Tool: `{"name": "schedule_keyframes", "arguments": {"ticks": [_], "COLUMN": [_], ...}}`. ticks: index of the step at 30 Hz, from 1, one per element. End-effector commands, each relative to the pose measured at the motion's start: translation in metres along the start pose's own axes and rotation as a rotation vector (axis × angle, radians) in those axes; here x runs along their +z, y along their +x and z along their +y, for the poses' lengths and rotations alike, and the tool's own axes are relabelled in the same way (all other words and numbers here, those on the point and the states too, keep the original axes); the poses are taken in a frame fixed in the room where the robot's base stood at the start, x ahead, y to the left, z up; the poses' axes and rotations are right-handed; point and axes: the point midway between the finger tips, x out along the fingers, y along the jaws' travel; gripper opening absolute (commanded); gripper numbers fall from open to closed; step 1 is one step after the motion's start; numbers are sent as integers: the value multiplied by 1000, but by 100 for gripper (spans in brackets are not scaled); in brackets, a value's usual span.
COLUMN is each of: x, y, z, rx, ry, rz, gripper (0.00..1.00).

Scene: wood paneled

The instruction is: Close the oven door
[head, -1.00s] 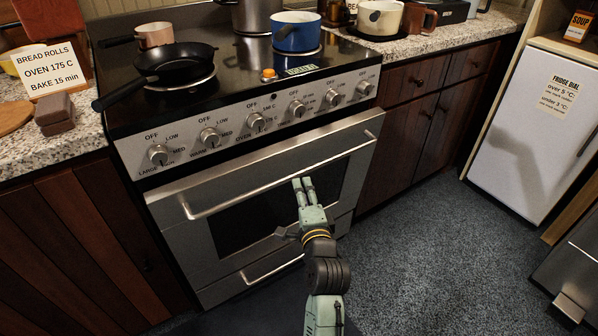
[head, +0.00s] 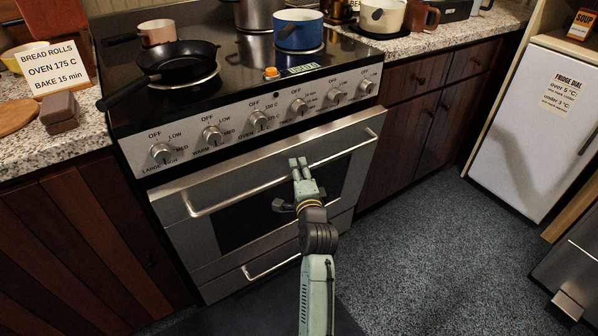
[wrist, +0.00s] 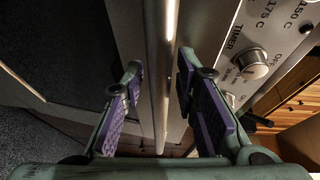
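The oven door (head: 205,255) is a steel front with a dark window and a long bar handle (head: 235,199). Its top edge stands a little out from the knob panel with a dark gap between, so it looks slightly ajar. My gripper (head: 298,163) is at the handle, right of its middle, in the head view. In the wrist view the handle bar (wrist: 161,65) runs between the two purple-padded fingers of my gripper (wrist: 162,95). The fingers are apart, one on each side of the bar, with space on both sides. Contact is not visible.
The knob panel (head: 235,124) lies just above the door. A black pan (head: 178,60) and a blue pot (head: 298,30) stand on the stovetop, the pan's handle jutting left. A lower drawer handle (head: 272,267) sits below. Open floor (head: 420,250) lies to the right.

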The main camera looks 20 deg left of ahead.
Motion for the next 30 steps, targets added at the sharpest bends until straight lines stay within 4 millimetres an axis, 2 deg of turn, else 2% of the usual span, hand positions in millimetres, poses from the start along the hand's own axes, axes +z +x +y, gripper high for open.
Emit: {"name": "schedule_keyframes", "arguments": {"ticks": [1,11,30], "x": [0,0,0], "y": [0,0,1], "z": [0,0,-2], "rx": [0,0,3], "ry": [0,0,0], "rz": [0,0,-1], "gripper": [22,0,0]}}
